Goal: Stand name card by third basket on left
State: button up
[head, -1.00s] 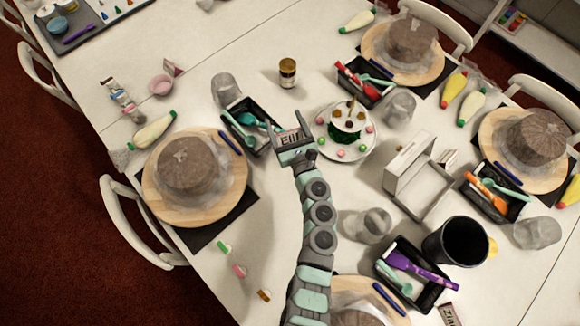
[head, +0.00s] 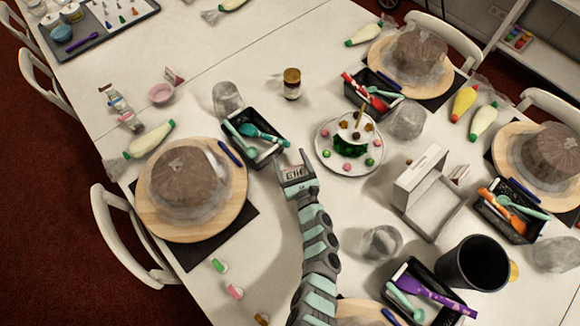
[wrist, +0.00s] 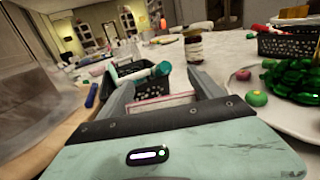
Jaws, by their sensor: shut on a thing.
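My gripper (head: 293,166) is shut on a small name card (head: 292,174) with dark lettering, which looks like "Elif". In the wrist view the card (wrist: 165,101) is a pale strip with a red line between the fingers. The nearest basket is a black one (head: 268,158) with teal utensils, just up and left of my gripper; it also shows in the wrist view (wrist: 147,88) beyond the fingers. Whether the card touches the table is unclear. Other black baskets stand at the upper right (head: 352,95), right (head: 512,236) and bottom (head: 452,318).
A plate (head: 337,168) with a green-and-white cake and small balls is right of my gripper. A turntable (head: 150,222) with a covered brown cake is left. A white card holder (head: 430,215), a jar (head: 292,84) and clear cups (head: 228,98) stand around.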

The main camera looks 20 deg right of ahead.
jog(key=shift+f+b, duration=0.85)
jog(key=shift+f, duration=1.1)
jog(key=o, duration=1.3)
jog(key=shift+f, duration=0.1)
jog(key=shift+r, duration=0.2)
jog(key=shift+s, duration=0.3)
jog(key=s+p, duration=0.1)
jog(key=s, duration=0.2)
jog(key=s+p, duration=0.1)
jog(key=s, duration=0.3)
jog(key=shift+a+p, duration=0.2)
jog(key=shift+p, duration=0.2)
